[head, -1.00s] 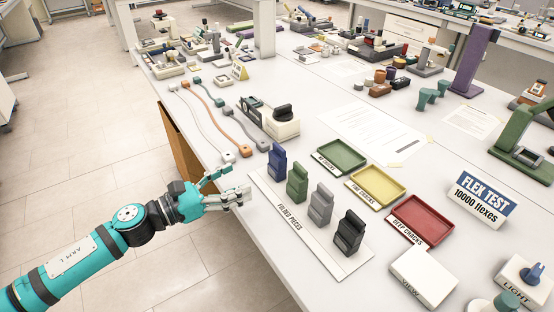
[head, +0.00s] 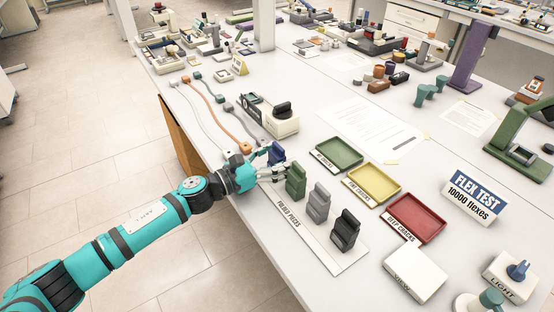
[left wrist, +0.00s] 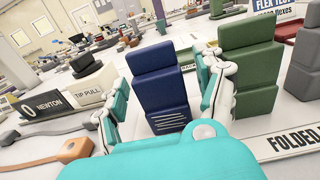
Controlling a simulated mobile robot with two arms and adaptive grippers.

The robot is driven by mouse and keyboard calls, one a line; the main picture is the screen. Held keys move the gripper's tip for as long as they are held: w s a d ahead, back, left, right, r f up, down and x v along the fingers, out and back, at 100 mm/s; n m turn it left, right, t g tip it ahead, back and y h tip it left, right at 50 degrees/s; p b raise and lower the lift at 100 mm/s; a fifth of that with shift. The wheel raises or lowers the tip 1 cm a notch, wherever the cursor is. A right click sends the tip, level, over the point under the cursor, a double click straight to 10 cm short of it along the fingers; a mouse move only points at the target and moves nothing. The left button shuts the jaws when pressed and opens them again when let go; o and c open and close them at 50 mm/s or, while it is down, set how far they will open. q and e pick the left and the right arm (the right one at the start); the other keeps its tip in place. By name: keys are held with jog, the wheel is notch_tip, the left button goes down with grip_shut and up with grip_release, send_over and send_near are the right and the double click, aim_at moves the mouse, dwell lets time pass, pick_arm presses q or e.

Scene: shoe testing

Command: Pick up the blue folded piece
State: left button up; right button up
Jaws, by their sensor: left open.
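The blue folded piece (head: 276,153) stands upright at the far-left end of the row on the white "FOLDED PIECES" board (head: 318,248). My left gripper (head: 268,163) is open at the piece. In the left wrist view, the blue piece (left wrist: 161,90) stands between the spread fingers, one on each side; I cannot tell whether they touch it. The green folded piece (head: 296,181) stands just right of the gripper and also shows in the left wrist view (left wrist: 250,65), close beside the right finger. My right gripper is not in view.
A grey piece (head: 318,204) and a black piece (head: 345,230) continue the row. Green (head: 338,153), yellow (head: 374,182) and red (head: 416,217) trays lie to the right. A cream tester box (head: 280,122) stands behind, with cables (head: 215,115) left of it.

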pick_arm(q)
jog(key=shift+a, duration=0.1)
jog(key=shift+c, duration=0.2)
jog(key=c, duration=1.2)
jog(key=shift+c, duration=0.2)
